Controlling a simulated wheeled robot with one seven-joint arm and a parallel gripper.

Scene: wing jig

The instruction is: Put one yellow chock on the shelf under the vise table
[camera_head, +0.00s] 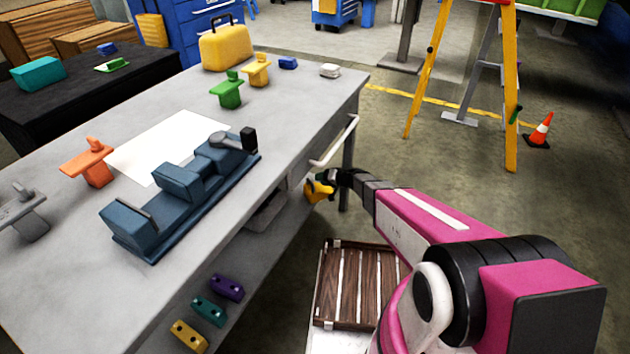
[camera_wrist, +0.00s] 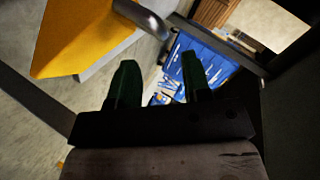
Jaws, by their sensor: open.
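My gripper (camera_head: 332,180) is beside the right side of the vise table (camera_head: 70,285), below its top, near the handle rail. In the wrist view its two dark green fingers (camera_wrist: 160,78) stand apart with nothing between them. A yellow piece (camera_head: 319,190) shows right at the gripper's tip; I cannot tell whether it is a chock or whether it touches the gripper. A large yellow surface (camera_wrist: 80,35) fills the upper left of the wrist view, outside the fingers. The shelf (camera_head: 250,262) under the table is partly hidden by the tabletop. A yellow two-holed block (camera_head: 188,336) lies on it.
Teal (camera_head: 208,310) and purple (camera_head: 227,287) blocks lie beside the yellow block. The blue vise (camera_head: 180,200) is on the tabletop. The metal rail (camera_head: 335,142) juts out close to my gripper. A slatted wooden crate (camera_head: 355,285) stands on the floor beside the table.

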